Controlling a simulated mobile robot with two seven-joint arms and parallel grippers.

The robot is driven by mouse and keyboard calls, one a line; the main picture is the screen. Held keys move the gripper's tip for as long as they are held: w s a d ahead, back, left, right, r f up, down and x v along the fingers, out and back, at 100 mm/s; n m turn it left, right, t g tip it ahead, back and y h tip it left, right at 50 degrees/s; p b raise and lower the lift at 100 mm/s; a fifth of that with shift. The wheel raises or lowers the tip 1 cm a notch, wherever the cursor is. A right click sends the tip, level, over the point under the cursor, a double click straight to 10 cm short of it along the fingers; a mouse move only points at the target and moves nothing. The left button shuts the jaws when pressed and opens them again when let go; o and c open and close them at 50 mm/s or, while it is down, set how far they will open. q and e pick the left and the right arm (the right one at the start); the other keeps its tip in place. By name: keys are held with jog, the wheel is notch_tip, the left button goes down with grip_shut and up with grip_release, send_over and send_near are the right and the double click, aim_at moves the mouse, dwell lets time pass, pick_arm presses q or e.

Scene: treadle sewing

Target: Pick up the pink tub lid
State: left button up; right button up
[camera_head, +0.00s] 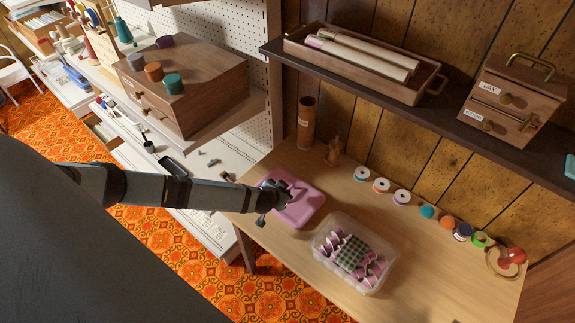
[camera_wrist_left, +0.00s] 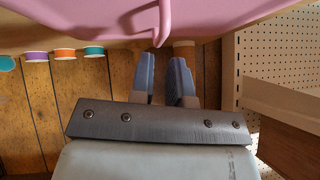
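The pink tub lid (camera_head: 304,207) lies on the wooden table, left of the clear tub. In the left wrist view the pink lid (camera_wrist_left: 230,18) fills the top, with a raised pink handle (camera_wrist_left: 162,22) at its middle. My left gripper (camera_head: 268,198) is at the lid's left edge in the head view. In the wrist view its two fingers (camera_wrist_left: 163,62) are apart with a narrow gap, close to the handle's end; whether they touch it I cannot tell. The clear tub (camera_head: 325,262) holds pink spools and a green checked cloth. My right gripper is not in view.
Several thread spools (camera_head: 401,197) stand in a row along the wall. A brown cylinder (camera_head: 306,122) and a small figure (camera_head: 333,152) stand behind the lid. A dark shelf (camera_head: 420,117) overhangs the table's back. The front right of the table is clear.

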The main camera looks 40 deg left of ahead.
pick_arm(q)
jog(key=x, duration=0.3)
jog(key=shift+w+d+p, duration=0.1)
jog(key=shift+w+p, duration=0.2)
jog(key=shift+p, duration=0.1)
jog(key=shift+w+f, duration=0.25)
jog(key=shift+f, duration=0.05)
jog(key=shift+w+f, duration=0.1)
grip_shut()
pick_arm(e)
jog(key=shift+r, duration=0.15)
